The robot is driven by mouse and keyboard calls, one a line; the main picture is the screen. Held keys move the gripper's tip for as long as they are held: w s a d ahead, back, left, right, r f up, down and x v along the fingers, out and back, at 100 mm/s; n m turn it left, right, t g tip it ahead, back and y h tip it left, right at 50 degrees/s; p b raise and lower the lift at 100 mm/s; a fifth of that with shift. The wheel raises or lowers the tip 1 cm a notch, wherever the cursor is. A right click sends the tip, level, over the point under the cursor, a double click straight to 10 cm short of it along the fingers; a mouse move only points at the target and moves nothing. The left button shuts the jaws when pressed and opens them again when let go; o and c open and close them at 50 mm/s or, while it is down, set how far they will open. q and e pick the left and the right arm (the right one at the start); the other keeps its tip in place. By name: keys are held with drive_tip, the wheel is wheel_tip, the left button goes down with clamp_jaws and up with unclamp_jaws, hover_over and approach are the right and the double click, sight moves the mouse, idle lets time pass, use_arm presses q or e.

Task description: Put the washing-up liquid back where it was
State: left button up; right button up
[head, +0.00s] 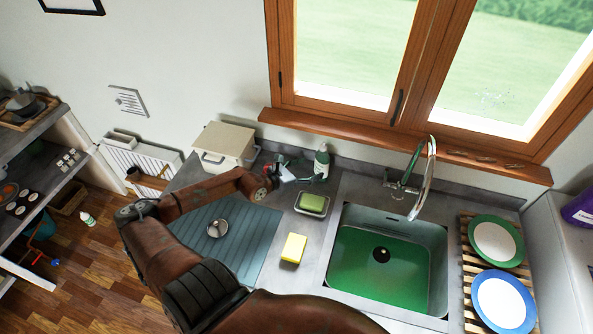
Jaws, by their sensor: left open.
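A white and green bottle (321,161), which looks like the washing-up liquid, stands upright on the counter behind the sink's left corner, below the window sill. My left gripper (299,171) is open just to the left of this bottle, with its fingers pointing toward it. I cannot tell whether a finger touches the bottle. Nothing shows between the fingers. My right gripper is not in view.
A green block in a dish (312,204) and a yellow sponge (293,248) lie left of the sink (337,285). A metal bowl (217,228) sits on the blue-grey mat (258,225). A cream box (226,142) stands behind. The tap (404,187) and plate rack (467,262) are right.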

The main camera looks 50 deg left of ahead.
use_arm(q)
drive_tip(key=v, duration=0.6)
drive_tip(key=shift+s, duration=0.2)
